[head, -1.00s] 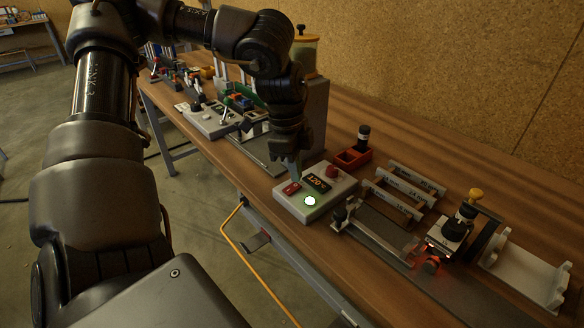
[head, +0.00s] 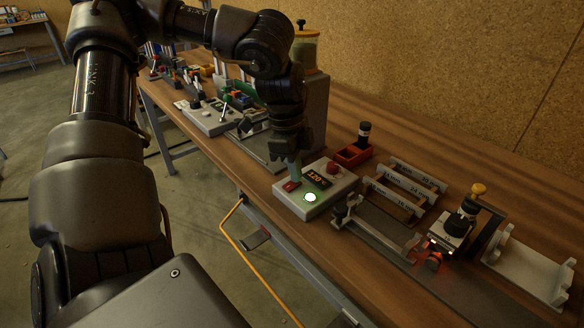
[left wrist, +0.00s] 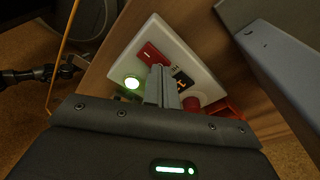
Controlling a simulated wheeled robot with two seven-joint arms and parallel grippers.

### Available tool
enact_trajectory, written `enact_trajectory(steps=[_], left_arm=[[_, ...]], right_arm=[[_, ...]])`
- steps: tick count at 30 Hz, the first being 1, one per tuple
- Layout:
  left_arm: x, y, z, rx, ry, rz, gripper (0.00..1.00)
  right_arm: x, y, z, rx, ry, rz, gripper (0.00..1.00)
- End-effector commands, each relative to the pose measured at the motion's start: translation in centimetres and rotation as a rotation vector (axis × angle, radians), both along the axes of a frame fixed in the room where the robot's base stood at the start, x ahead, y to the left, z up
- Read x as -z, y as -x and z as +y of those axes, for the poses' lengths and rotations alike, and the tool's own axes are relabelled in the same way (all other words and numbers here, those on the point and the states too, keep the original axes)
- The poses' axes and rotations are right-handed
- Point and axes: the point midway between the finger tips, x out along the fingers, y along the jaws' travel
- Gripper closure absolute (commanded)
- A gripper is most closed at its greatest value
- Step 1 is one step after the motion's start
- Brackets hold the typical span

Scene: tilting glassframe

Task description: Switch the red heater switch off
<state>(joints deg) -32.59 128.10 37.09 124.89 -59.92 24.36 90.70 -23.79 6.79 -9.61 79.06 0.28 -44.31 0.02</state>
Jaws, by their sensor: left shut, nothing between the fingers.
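The red heater switch (head: 291,186) is on the left of a white control box (head: 322,204) on the bench. The box also has a display reading 120 (head: 317,178), a lit green-white button (head: 310,197) and a red round knob (head: 333,167). My left gripper (head: 294,178) is shut and empty, its tips pointing down at the switch. In the left wrist view the shut fingers (left wrist: 160,84) lie over the box beside the red switch (left wrist: 151,54). I cannot tell whether the tips touch the switch. My right gripper is not in view.
An orange-red tray (head: 352,156) with a dark bottle stands behind the box. White brackets (head: 405,188) and a fixture with a red-glowing part (head: 432,261) are to the right. A grey machine housing (head: 313,110) stands close behind my gripper.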

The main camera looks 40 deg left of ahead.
Motion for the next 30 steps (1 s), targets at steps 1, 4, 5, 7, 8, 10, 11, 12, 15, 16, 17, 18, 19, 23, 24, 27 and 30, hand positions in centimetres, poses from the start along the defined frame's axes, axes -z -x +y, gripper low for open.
enact_trajectory(steps=[1,4,5,7,8,10,11,12,15,16,17,18,19,23,24,27,30], left_arm=[[0.2,0.0,0.0,0.000,0.000,0.000,1.00],[0.3,0.0,0.0,0.000,0.000,0.000,1.00],[0.4,0.0,0.0,0.000,0.000,0.000,1.00],[0.5,0.0,0.0,0.000,0.000,0.000,1.00],[0.5,0.0,0.0,0.000,0.000,0.000,1.00],[0.6,0.0,0.0,0.000,0.000,0.000,1.00],[0.7,0.0,0.0,0.000,0.000,0.000,1.00],[0.5,0.0,0.0,0.000,0.000,0.000,1.00],[0.4,0.0,0.0,0.000,0.000,0.000,1.00],[0.2,0.0,0.0,0.000,0.000,0.000,1.00],[0.1,0.0,0.0,0.000,0.000,-0.001,1.00],[-0.2,0.0,0.0,0.000,0.000,-0.001,1.00],[-0.4,0.0,0.0,0.000,0.000,-0.001,1.00],[-1.5,0.0,0.0,0.000,-0.001,-0.002,1.00],[-1.9,0.0,0.0,0.000,0.000,-0.001,1.00],[-2.7,0.0,0.0,0.000,0.000,-0.001,1.00],[-3.6,0.0,0.0,0.000,-0.002,-0.001,1.00]], right_arm=[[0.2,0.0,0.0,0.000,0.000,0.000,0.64],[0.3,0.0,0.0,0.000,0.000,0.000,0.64],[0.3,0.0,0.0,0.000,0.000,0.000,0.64],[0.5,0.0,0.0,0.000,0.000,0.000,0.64],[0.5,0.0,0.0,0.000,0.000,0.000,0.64],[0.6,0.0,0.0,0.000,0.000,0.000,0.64],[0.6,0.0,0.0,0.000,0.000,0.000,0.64],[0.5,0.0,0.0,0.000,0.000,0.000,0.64],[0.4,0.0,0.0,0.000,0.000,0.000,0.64],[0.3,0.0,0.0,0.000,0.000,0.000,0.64],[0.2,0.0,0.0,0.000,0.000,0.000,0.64],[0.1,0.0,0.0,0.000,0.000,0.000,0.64],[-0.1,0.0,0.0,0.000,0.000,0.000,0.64],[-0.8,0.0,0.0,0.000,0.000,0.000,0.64],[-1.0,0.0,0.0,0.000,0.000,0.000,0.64],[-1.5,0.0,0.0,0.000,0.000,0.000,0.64],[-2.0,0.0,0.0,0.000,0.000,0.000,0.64]])
